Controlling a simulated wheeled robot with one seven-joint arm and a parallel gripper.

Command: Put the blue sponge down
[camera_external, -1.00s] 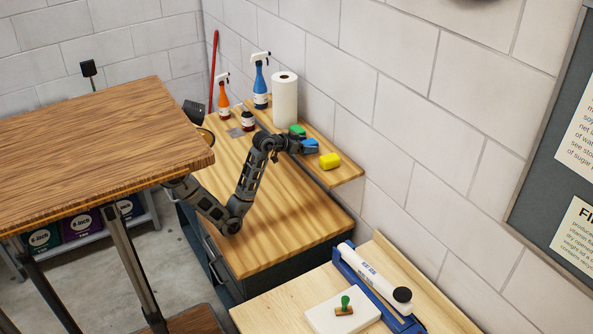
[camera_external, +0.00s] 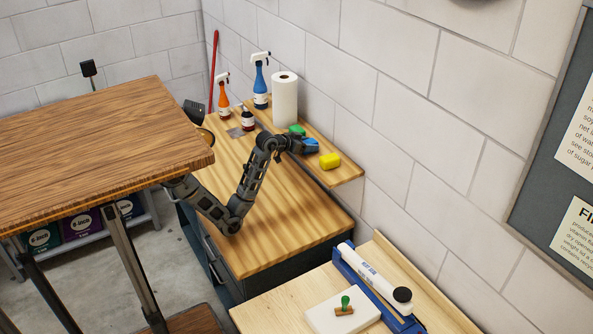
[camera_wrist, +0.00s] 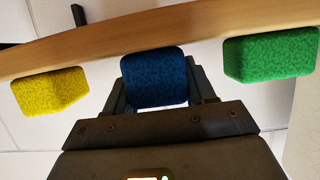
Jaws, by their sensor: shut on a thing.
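The blue sponge (camera_external: 311,144) is between the fingers of my gripper (camera_external: 303,144), at the raised shelf (camera_external: 343,175) along the wall. In the wrist view the blue sponge (camera_wrist: 155,80) sits between both fingers of my gripper (camera_wrist: 158,98), over the shelf's edge (camera_wrist: 100,45). My gripper is shut on it. A green sponge (camera_external: 297,130) and a yellow sponge (camera_external: 329,161) lie on the shelf on either side of it. In the wrist view the green sponge (camera_wrist: 270,55) is at right and the yellow sponge (camera_wrist: 50,92) at left. I cannot tell whether the blue sponge touches the shelf.
A paper towel roll (camera_external: 285,100), a blue spray bottle (camera_external: 261,85), an orange spray bottle (camera_external: 223,97) and a small dark bottle (camera_external: 247,118) stand farther back. The bench top (camera_external: 290,220) in front of the shelf is clear. The block wall (camera_external: 400,130) is close behind the shelf.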

